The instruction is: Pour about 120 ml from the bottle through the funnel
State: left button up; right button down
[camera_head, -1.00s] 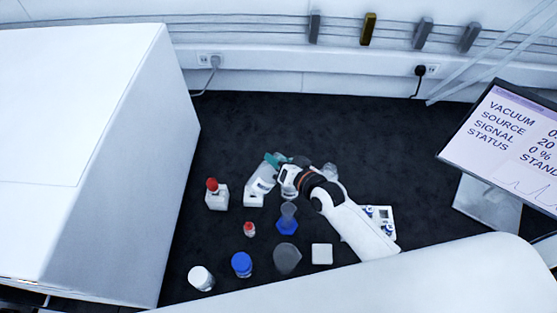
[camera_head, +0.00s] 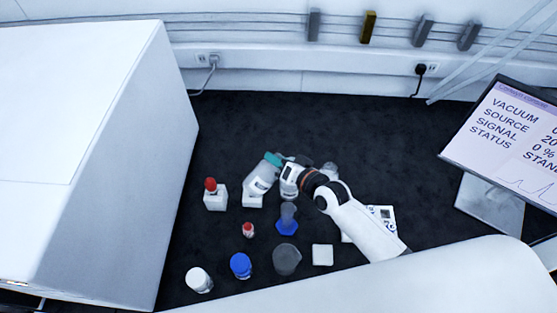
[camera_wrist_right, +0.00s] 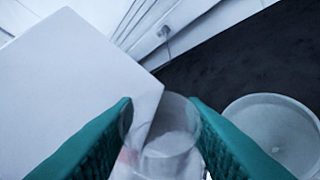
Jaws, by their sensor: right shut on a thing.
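My right gripper (camera_head: 274,160) reaches in from the right with teal fingers, which also show in the right wrist view (camera_wrist_right: 165,125). It is shut on a clear bottle (camera_head: 259,184), whose round open mouth (camera_wrist_right: 168,122) shows between the fingers. The bottle leans in the head view, its lower end at or just above a small white block (camera_head: 252,201); I cannot tell if they touch. I cannot surely pick out the funnel. A wide round pale rim (camera_wrist_right: 272,128) is right of the fingers in the right wrist view, and clear glassware (camera_head: 330,170) stands beyond my wrist. My left gripper is not in view.
A red-capped bottle (camera_head: 210,186), a small red-capped vial (camera_head: 248,230), a blue-based cylinder (camera_head: 287,222), a grey round vessel (camera_head: 286,260), a blue-capped jar (camera_head: 241,264) and a white-capped jar (camera_head: 199,280) stand nearby. A big white box (camera_head: 90,150) bounds the left. The dark mat's back is clear.

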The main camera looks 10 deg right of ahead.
dwell(0.3)
jog(key=shift+f+m+b, duration=0.1)
jog(key=shift+m+b, duration=0.2)
jog(key=shift+b, duration=0.25)
jog(key=shift+y, duration=0.3)
jog(key=shift+d+m+b, duration=0.1)
jog(key=shift+m+b, duration=0.2)
jog(key=shift+b, duration=0.25)
jog(key=shift+m, duration=0.3)
jog(key=shift+b, duration=0.4)
